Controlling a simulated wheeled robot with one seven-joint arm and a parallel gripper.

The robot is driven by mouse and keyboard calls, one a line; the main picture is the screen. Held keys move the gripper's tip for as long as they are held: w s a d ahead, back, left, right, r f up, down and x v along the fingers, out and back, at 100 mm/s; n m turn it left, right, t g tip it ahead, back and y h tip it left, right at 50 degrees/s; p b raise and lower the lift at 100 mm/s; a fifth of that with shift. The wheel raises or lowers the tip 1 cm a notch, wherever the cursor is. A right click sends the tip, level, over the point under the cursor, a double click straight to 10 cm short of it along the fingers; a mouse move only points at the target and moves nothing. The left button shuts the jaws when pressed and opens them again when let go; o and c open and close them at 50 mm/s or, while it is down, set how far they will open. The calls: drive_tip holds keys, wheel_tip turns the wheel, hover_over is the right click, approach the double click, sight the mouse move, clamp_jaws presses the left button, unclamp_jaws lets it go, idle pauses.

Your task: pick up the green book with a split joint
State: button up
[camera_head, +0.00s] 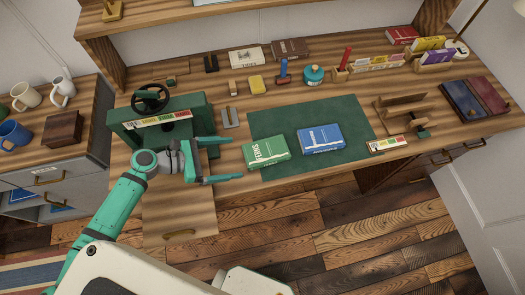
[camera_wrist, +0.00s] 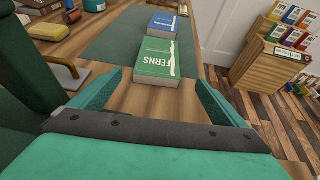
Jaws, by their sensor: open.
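The green book (camera_head: 266,152) lies flat at the left front corner of the dark green mat (camera_head: 262,119), partly past the mat's edge. Its cover reads "FERNS", and it also shows in the wrist view (camera_wrist: 157,63), between and beyond my fingers. I cannot make out the split joint. My gripper (camera_head: 226,160) is open and empty, just left of the book, with its fingers pointing toward it. It is apart from the book. In the wrist view my gripper (camera_wrist: 155,95) shows both fingers spread wider than the book.
A blue book (camera_head: 320,139) lies on the mat right of the green one. A green press (camera_head: 160,122) stands left, close behind my gripper. A wooden stand (camera_head: 400,108) and small label box (camera_head: 386,144) are at right. The mat's back part is clear.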

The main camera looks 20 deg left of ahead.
sight(257, 153)
drive_tip(key=x, duration=0.5)
drive_tip(key=shift+w+r+x, duration=0.1)
drive_tip(key=shift+x, duration=1.3)
drive_tip(key=shift+w+r+x, duration=0.1)
drive_tip(key=shift+x, duration=1.35)
drive_tip(key=shift+a, duration=0.1)
drive_tip(key=c, duration=1.3)
